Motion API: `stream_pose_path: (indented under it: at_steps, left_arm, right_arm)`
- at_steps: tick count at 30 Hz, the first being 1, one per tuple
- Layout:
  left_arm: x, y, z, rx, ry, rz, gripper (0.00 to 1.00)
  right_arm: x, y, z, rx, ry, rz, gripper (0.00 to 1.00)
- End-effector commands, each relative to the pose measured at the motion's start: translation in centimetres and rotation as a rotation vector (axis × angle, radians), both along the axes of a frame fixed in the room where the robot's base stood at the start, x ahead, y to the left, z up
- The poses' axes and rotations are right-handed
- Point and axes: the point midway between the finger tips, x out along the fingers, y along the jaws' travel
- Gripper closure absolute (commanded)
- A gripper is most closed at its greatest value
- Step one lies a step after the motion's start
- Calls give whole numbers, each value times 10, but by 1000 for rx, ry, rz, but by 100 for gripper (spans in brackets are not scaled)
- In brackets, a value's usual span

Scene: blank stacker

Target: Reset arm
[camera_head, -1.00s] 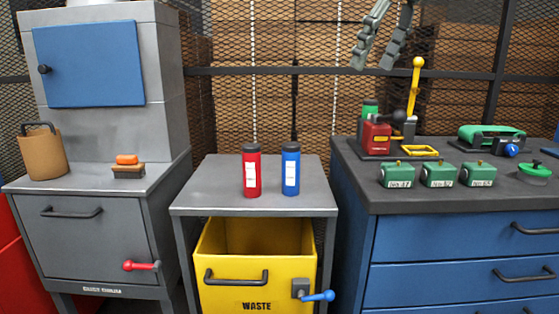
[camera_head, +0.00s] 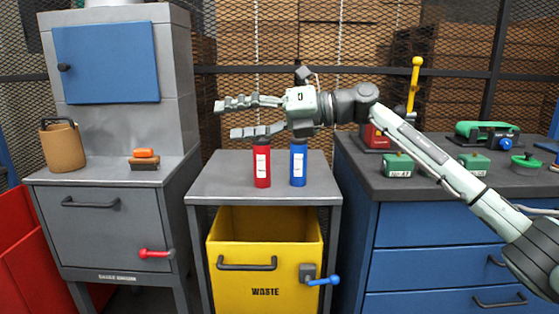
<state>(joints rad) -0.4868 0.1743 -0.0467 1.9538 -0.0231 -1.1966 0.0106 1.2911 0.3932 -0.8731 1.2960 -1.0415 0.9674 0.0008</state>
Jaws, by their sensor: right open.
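My right gripper (camera_head: 245,118) reaches in from the right, its fingers pointing left. Its two fingers are apart with nothing between them. In this view it overlaps the top of the red bottle (camera_head: 262,166), which stands upright on the small grey table (camera_head: 215,180). The blue bottle (camera_head: 298,165) stands upright just to its right, below my wrist. I cannot tell how far the fingers are from the bottle tops. My left gripper is out of view.
A yellow waste bin (camera_head: 265,270) sits under the small table. At left, a grey cabinet (camera_head: 105,230) bears a brown bucket (camera_head: 62,147) and an orange-topped brush (camera_head: 145,160). At right, the blue drawer bench (camera_head: 440,240) holds green blocks (camera_head: 398,166) and a yellow-levered device (camera_head: 413,85), partly behind my arm.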

Motion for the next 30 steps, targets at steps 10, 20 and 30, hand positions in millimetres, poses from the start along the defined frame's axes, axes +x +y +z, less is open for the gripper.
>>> stream_pose_path:
  at_steps: [10,20,30]
  left_arm:
    - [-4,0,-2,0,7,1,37]
    - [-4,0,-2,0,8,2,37]
    - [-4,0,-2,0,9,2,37]
  right_arm:
    - [45,-44,-60,737,491,-368,37]
    - [65,-162,-218,1125,957,-887,37]
    - [-1,-253,-392,1270,1327,-1383,37]
